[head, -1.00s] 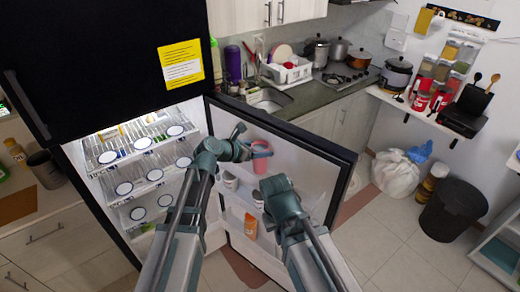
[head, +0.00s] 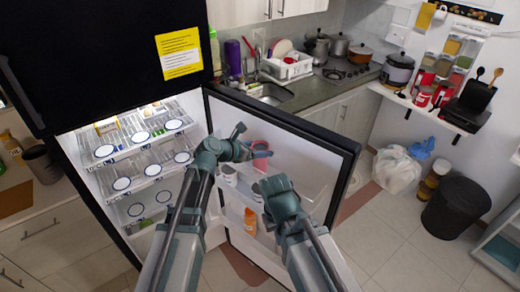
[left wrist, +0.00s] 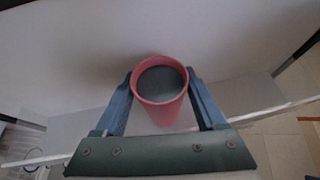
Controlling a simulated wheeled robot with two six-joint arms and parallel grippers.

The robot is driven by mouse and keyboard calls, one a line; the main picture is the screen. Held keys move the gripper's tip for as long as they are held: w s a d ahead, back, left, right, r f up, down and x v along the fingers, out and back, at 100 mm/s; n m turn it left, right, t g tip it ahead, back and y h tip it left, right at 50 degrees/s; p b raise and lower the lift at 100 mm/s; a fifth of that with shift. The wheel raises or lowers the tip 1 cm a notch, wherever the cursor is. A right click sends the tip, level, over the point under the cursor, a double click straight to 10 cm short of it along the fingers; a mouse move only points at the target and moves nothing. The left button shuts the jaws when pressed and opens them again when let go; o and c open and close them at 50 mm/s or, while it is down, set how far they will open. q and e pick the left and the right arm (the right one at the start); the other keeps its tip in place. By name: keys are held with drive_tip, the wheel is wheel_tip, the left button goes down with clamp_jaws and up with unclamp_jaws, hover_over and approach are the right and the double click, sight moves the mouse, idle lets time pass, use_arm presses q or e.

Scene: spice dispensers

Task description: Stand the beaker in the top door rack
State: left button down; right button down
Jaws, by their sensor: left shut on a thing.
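The beaker is a pink-red cup (head: 261,161), held upright in front of the inner face of the open fridge door. My left gripper (head: 258,143) is shut on it; in the left wrist view its two blue fingers clasp the sides of the beaker (left wrist: 160,83), whose dark inside faces the camera. The top door rack (head: 302,178) is a pale ledge across the door, beside and below the beaker. Its pale edge shows on both sides in the left wrist view (left wrist: 250,97). I cannot tell whether the beaker touches it. My right gripper (head: 277,188) is lower right; its fingers are unclear.
Lower door racks hold a white cup (head: 229,174) and an orange bottle (head: 250,222). The lit fridge shelves (head: 150,150) are at left. The door's dark edge (head: 340,190) stands at right. Bags (head: 397,170) and a black bin (head: 456,205) are on the floor farther right.

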use_arm(q)
drive_tip(key=shift+f, duration=0.15)
unclamp_jaws()
drive_tip(key=shift+r, duration=0.2)
drive_tip(key=p+v, duration=0.6)
drive_tip(key=v, duration=0.6)
drive_tip(key=shift+f, duration=0.1)
